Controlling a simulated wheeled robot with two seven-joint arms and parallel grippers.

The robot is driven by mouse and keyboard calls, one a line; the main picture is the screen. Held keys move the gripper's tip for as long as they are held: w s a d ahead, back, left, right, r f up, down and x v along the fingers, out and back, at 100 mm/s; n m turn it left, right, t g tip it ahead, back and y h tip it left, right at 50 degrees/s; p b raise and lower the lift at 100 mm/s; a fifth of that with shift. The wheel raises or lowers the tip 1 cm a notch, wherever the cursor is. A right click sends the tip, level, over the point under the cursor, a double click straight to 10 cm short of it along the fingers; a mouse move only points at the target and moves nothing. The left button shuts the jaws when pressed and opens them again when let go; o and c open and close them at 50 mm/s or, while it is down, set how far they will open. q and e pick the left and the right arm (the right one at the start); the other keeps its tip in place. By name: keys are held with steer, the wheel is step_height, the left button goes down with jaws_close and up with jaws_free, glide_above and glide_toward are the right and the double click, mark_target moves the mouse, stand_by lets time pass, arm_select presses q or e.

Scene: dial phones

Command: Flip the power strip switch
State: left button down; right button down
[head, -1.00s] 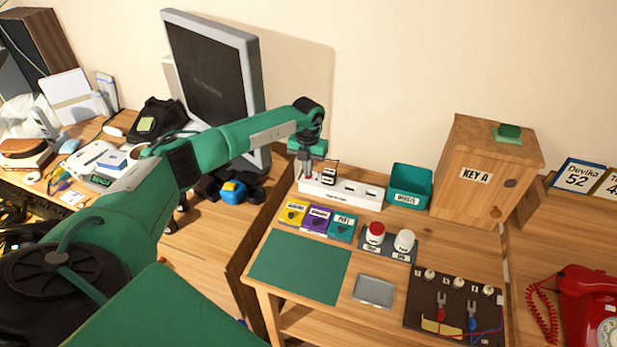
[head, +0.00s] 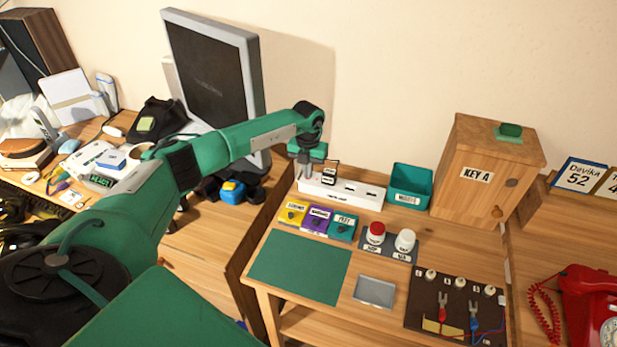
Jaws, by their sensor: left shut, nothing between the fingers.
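The white power strip (head: 345,194) lies at the back left of the small wooden table, with dark sockets along its top. My left gripper (head: 304,176) is shut and empty. It points down over the strip's left end, where the arm hides part of it. I cannot tell whether the fingertips touch the strip, and the switch itself is not clear to see. A small dark-and-white plug or block (head: 329,174) stands on the strip just right of the gripper. My right gripper is not in view.
Yellow, purple and teal labelled boxes (head: 317,220) stand in front of the strip. A teal bin (head: 410,186) and a wooden key cabinet (head: 484,170) are to its right. A monitor (head: 213,85) stands to the left. The green mat (head: 300,266) is bare.

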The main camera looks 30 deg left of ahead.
arm_select(q)
steer(key=shift+r+p, duration=2.45)
steer(key=shift+r, duration=0.95)
steer(key=shift+f, duration=0.1)
